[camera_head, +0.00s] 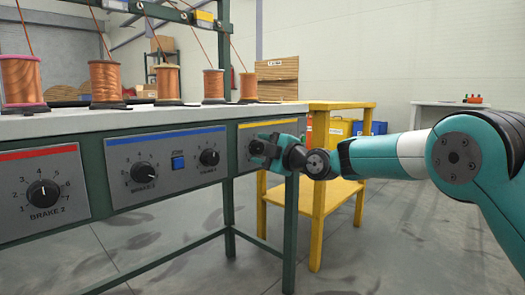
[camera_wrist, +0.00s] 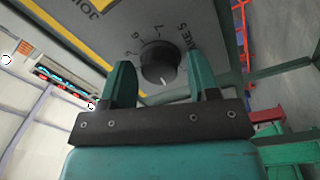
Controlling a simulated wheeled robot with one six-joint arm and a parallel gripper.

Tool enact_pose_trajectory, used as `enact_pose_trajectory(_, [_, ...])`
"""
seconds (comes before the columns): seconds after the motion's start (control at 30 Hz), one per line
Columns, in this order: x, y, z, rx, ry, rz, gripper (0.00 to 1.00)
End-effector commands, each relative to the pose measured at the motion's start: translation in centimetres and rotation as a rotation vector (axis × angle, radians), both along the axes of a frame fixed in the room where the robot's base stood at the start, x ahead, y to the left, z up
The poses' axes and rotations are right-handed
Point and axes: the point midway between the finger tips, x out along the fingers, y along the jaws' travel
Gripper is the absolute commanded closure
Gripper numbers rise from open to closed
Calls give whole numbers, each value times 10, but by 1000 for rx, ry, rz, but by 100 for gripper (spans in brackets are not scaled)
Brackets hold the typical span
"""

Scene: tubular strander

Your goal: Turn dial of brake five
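The brake five dial (camera_wrist: 158,62) is a round black knob on a grey panel (camera_wrist: 200,20), beside printed numbers and a partly covered label. Its white pointer mark shows near the lower edge in the wrist view. My gripper (camera_wrist: 162,72) is open, with one teal finger on each side of the knob and a visible gap to both. I cannot tell how far the fingertips reach along the knob.
A blue-striped panel (camera_head: 165,160) and a red-striped panel (camera_head: 40,190) with other dials lie to the left. Copper spools (camera_head: 105,82) stand on the bench top (camera_head: 150,115) above. A yellow table (camera_head: 320,190) stands close behind my gripper. Floor beneath is open.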

Motion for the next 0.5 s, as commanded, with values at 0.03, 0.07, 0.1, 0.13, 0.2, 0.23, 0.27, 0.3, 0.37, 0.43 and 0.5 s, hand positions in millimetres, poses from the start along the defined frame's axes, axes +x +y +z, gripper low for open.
enact_pose_trajectory(0.03, [0, 0, 0, 0, 0, 0, 38])
enact_pose_trajectory(0.07, [0, 0, 0, 0, 0, 0, 38])
enact_pose_trajectory(0.1, [0, 0, 0, 0, 0, 0, 38])
enact_pose_trajectory(0.13, [0, 0, 0, 0, 0, 0, 38])
enact_pose_trajectory(0.2, [0, 0, 0, 1, 1, 0, 38])
enact_pose_trajectory(0.23, [0, 0, 0, 1, 1, 1, 38])
enact_pose_trajectory(0.27, [0, 0, 0, 1, 1, 1, 38])
enact_pose_trajectory(0.3, [0, 0, 0, 1, 1, 1, 38])
enact_pose_trajectory(0.37, [-2, -2, 0, 0, 1, 1, 38])
enact_pose_trajectory(0.43, [-5, -6, 0, -1, 2, 1, 38])
enact_pose_trajectory(0.5, [-10, -14, 1, 0, 2, -1, 38])
